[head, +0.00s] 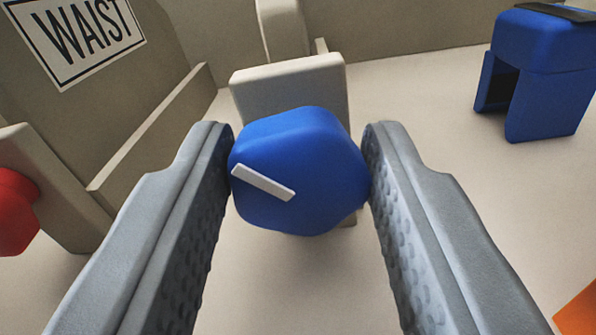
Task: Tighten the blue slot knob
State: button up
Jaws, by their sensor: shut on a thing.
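The blue slot knob (302,180) is in the middle of the head view, a rounded, many-sided knob with a white slot mark (263,182) on its face. The mark slants from upper left down to the right. The knob sits in front of a beige block (290,86). My gripper (300,175) has one grey finger on each side of the knob, both touching it, and is shut on it. The knob hides part of the block behind it.
A red knob (15,212) on a beige bracket is at the left edge. A panel with a sign reading "WAIST" (88,37) stands at the upper left. A blue hollow block (545,70) is at the upper right. An orange thing (580,312) shows at the lower right corner.

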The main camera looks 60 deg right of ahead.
jog(key=m, duration=0.5)
jog(key=shift+s+m, duration=0.1)
jog(key=shift+m, duration=0.5)
jog(key=o, duration=1)
jog(key=v, duration=1.7)
jog(key=shift+a, duration=0.15)
jog(key=shift+f, duration=0.1)
